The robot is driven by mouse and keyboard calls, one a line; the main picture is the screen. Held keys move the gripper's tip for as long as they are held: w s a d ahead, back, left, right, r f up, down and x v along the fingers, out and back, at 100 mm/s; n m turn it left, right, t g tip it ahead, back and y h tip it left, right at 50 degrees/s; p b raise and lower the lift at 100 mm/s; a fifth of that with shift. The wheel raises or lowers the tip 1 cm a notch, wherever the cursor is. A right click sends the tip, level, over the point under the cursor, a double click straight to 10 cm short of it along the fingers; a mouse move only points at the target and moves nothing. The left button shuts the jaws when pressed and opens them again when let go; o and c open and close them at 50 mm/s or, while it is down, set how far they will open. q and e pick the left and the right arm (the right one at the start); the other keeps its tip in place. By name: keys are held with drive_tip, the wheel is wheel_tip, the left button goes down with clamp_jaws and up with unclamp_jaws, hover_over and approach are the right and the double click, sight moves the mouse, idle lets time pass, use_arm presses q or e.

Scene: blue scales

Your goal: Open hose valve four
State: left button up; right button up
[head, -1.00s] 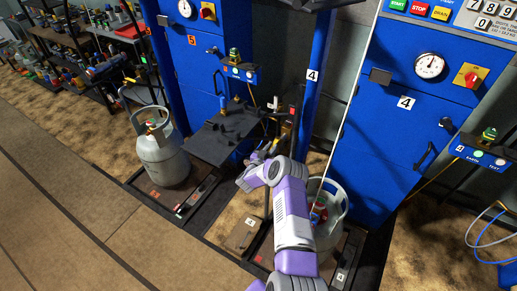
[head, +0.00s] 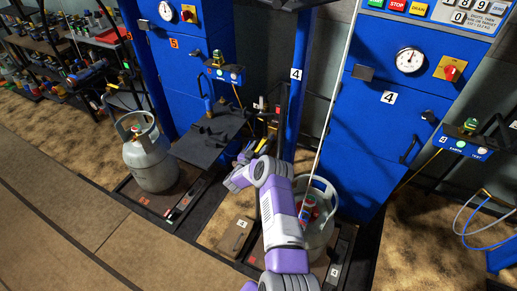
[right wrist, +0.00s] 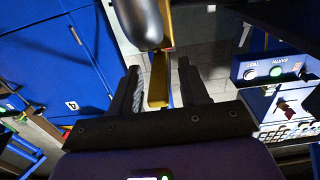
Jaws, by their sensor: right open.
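A yellow bar (right wrist: 158,80) stands between the two fingers of my right gripper in the right wrist view; I take it to be the hose valve lever, but cannot confirm its number. A grey rounded metal part (right wrist: 138,22) is just beyond it. My right gripper (right wrist: 157,90) is open, its dark fingers apart on either side of the bar; I cannot tell if they touch it. In the head view my right gripper (head: 250,155) reaches beside the blue post with a number 4 label (head: 296,74); its tips are small and unclear there. My left gripper is not in view.
A grey gas cylinder (head: 148,158) stands on the left scale. Another cylinder (head: 318,215) is partly behind my right arm. Blue cabinet four (head: 385,130) with a gauge is at the right. A dark shelf (head: 208,138) lies left of my gripper. The floor at front left is clear.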

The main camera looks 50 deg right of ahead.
drive_tip(key=s+a+p, duration=0.1)
drive_tip(key=a+p, duration=0.1)
drive_tip(key=a, duration=0.5)
drive_tip(key=shift+s+a, duration=0.2)
drive_tip(key=w+a+f+n+t+y, duration=0.3)
drive_tip(key=a+y, duration=0.1)
drive_tip(key=a, duration=0.4)
drive_tip(key=w+a+f+n+t+y, duration=0.3)
drive_tip(key=w+a+y, duration=0.15)
drive_tip(key=a, duration=0.35)
drive_tip(key=s+a+f+n+y, duration=0.1)
drive_tip(key=s+a+y, duration=0.15)
drive_tip(key=a, duration=0.35)
drive_tip(key=s+a+f+n+y, duration=0.1)
drive_tip(key=a+f+y, duration=0.15)
drive_tip(key=a, duration=0.35)
drive_tip(key=s+a+r+n+g+y, duration=0.1)
drive_tip(key=s+a+g+y, duration=0.3)
drive_tip(key=s+a, duration=0.5)
drive_tip(key=s+a+r+n+g+y, duration=0.1)
drive_tip(key=s+a+n+g+y, duration=0.3)
drive_tip(key=s+a, duration=0.5)
drive_tip(key=s+g, duration=0.1)
drive_tip(key=s, duration=0.4)
drive_tip(key=shift+s+a, duration=0.2)
drive_tip(key=shift+s, duration=0.2)
